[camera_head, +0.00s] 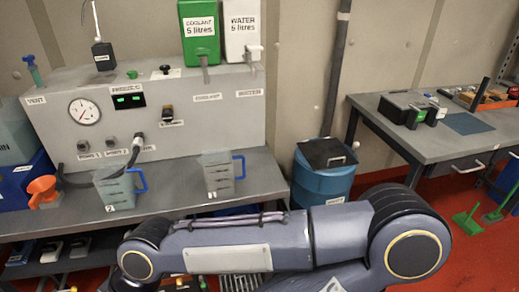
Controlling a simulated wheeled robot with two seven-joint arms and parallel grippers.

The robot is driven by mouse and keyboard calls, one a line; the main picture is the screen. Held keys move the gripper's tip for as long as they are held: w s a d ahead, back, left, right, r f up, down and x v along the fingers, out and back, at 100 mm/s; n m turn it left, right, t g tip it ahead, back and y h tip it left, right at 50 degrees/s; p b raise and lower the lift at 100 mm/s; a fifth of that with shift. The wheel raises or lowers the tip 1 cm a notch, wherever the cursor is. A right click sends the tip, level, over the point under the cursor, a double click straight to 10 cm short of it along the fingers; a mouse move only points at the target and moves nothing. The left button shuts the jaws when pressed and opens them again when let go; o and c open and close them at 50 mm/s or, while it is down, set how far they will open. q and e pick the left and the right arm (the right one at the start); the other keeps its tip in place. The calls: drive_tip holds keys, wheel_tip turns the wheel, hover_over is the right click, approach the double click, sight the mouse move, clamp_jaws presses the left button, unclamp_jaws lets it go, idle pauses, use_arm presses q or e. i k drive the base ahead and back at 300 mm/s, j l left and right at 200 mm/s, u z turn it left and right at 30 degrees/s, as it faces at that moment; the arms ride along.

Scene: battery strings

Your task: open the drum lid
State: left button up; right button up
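A blue drum (321,187) stands on the floor between the grey bench and the right-hand table. Its dark lid (324,151) lies over the top, with a small light handle (338,160) near its front right edge. The lid looks shut; I cannot tell whether it sits fully flush. One of my arms crosses the bottom of the view, close in front of the drum's lower part. Neither gripper shows, so nothing of mine is seen touching the lid.
A grey bench (262,180) at left holds two jugs with blue handles (120,187) and an orange funnel (42,190). A grey table (420,139) with a black case (408,108) stands at right. A dark pipe (336,70) runs up the wall behind the drum.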

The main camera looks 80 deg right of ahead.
sight(327, 154)
drive_tip(key=z, duration=3.45)
drive_tip(key=i+l+u, duration=0.3)
drive_tip(key=i+l, duration=0.15)
drive_tip(key=l, duration=0.15)
drive_tip(key=i+l+u, duration=0.15)
drive_tip(key=l, duration=0.2)
drive_tip(key=i+l+u, duration=0.3)
drive_tip(key=l, duration=0.45)
drive_tip(key=i+l+u, duration=0.15)
drive_tip(key=l, duration=0.25)
drive_tip(key=i+l+u, duration=0.2)
drive_tip(key=l, duration=0.25)
